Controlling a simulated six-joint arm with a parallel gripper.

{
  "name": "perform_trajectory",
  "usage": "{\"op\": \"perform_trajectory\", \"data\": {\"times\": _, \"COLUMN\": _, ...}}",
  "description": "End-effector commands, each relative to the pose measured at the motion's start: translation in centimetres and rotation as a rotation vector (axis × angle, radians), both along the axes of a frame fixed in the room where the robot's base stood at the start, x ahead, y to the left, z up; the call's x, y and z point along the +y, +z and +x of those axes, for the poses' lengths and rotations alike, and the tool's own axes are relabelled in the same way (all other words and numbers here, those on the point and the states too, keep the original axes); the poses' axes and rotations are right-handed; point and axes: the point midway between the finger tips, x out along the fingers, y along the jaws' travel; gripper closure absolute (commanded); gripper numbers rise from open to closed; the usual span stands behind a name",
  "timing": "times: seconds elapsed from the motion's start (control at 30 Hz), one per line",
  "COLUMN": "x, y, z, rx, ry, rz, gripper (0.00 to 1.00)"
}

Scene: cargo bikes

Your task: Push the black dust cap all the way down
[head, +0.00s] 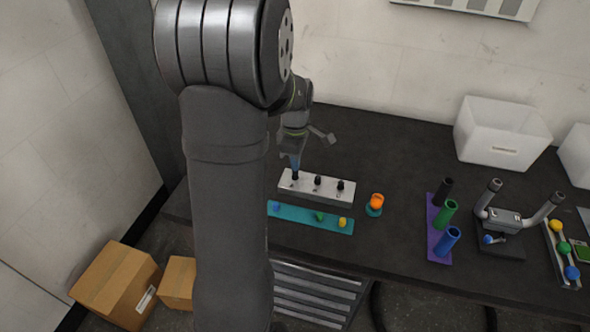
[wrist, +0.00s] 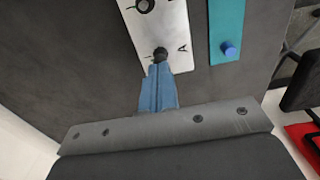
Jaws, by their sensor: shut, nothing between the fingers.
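A silver block (head: 328,195) holds three black-topped posts in a row, and it also shows in the wrist view (wrist: 172,22). A black dust cap (wrist: 160,53) sits at the block's end, beside the letter A. My gripper (head: 295,171) is over the left end of the block, with its blue fingers shut and empty. In the wrist view the fingertips (wrist: 159,68) are right at this cap and partly cover it. I cannot tell whether they touch it or how far down it sits. The middle post (head: 318,181) and the right post (head: 340,187) stand clear.
A teal strip (head: 300,219) with blue, green and yellow caps lies in front of the block. An orange cap (head: 376,201) stands to the right. Further right are a purple rack (head: 436,240) with grips, a handlebar stand (head: 508,222) and a white bin (head: 500,135).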

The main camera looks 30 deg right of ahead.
Motion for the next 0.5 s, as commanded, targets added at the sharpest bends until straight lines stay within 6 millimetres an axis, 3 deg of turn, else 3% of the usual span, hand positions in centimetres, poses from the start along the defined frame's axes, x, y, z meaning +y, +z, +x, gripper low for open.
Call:
{"op": "perform_trajectory", "data": {"times": 0.33, "x": 0.15, "y": -0.40, "z": -0.17, "rx": 0.007, "ry": 0.000, "rz": 0.006, "gripper": 1.00}}
{"op": "perform_trajectory", "data": {"times": 0.5, "x": 0.13, "y": 0.38, "z": -0.14, "rx": 0.006, "ry": 0.000, "rz": 0.004, "gripper": 1.00}}
